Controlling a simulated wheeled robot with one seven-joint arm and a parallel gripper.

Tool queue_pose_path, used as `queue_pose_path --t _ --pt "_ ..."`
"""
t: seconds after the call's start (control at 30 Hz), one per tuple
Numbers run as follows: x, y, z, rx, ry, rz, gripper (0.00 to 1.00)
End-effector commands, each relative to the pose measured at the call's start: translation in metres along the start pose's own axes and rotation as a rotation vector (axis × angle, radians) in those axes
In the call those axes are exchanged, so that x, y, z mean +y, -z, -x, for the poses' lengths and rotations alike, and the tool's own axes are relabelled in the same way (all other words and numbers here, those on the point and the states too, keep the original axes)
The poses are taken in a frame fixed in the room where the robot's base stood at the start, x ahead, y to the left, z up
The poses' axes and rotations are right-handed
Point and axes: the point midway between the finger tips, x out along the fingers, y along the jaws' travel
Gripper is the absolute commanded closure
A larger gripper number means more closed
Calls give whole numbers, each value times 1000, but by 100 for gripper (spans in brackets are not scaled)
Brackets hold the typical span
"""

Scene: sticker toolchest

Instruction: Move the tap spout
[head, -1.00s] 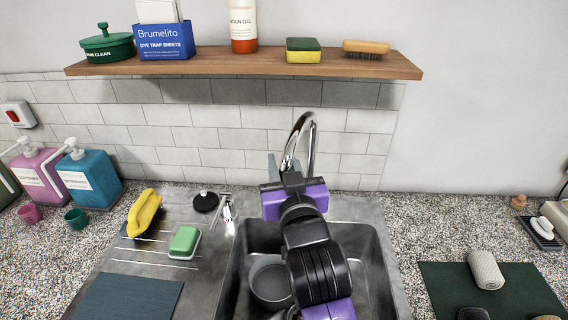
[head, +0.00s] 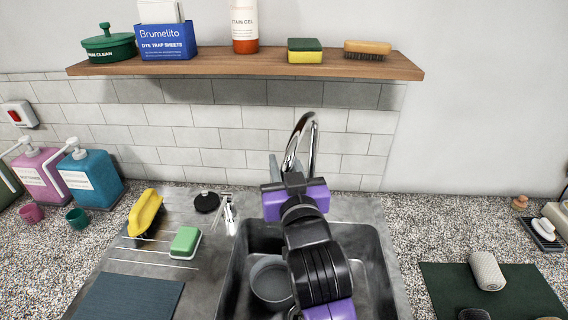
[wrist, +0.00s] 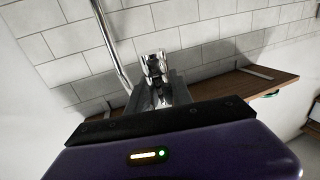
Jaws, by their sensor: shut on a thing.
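The chrome tap spout (head: 307,124) rises in a tall arch behind the sink (head: 238,262). In the wrist view a chrome end piece of the spout (wrist: 154,66) sits between my fingers, and a chrome pipe (wrist: 112,45) runs up beside it at the left. My gripper (head: 284,165) is at the spout, above the back of the sink, and shut on it. It also shows in the wrist view (wrist: 158,92). My arm hides the lower part of the spout and part of the sink.
A grey bowl (head: 270,283) lies in the sink. A yellow-handled brush (head: 146,212), a green sponge (head: 185,241) and a black plug (head: 206,202) are on the drainer. A wooden shelf (head: 240,65) spans the wall above. A green mat (head: 440,285) lies right.

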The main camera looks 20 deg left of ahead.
Motion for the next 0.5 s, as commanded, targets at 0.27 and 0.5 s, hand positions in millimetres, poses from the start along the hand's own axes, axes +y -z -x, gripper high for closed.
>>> queue_pose_path --t 0.27,0.5 --pt "3 7 0 13 -5 3 56" --pt "2 3 4 8 -3 2 56"
